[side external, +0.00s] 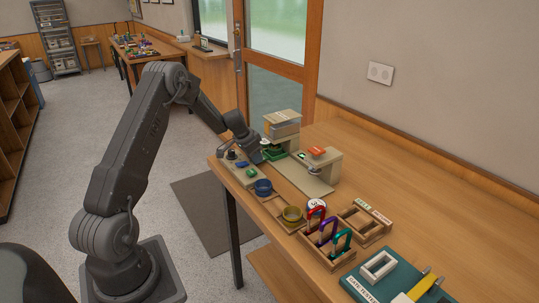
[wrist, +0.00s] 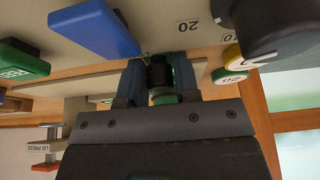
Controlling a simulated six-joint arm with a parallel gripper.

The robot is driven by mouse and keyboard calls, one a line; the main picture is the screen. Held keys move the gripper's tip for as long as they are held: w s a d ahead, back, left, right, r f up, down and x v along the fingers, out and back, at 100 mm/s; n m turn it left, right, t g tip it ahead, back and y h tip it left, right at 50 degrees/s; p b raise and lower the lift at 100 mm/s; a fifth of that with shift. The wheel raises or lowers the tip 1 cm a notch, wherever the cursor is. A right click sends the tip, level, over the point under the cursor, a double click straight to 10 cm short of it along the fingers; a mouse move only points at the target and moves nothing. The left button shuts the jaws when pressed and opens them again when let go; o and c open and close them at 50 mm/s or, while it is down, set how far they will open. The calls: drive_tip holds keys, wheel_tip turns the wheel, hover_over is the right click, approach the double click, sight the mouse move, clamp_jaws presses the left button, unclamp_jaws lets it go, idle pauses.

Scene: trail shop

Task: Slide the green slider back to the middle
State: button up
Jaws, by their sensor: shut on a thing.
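My gripper (wrist: 158,82) is at the control panel (wrist: 165,12) and its fingers are closed around the slider. The green slider (wrist: 183,76) shows as a strip of green beside a dark round part between the fingers. The fingers hide most of it, so its exact place along its track is unclear. A "20" mark is printed on the panel just beyond it. In the side external view, my gripper (side external: 257,157) reaches down over the far part of the panel (side external: 237,173) at the table's left edge, and the slider is hidden there.

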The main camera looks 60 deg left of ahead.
drive_tip(key=shift+d, duration=0.15)
drive_tip(key=shift+d, duration=5.3)
drive_tip(key=o, duration=0.7)
wheel_tip(320, 180, up, 7)
drive_tip(key=shift+r, duration=0.1)
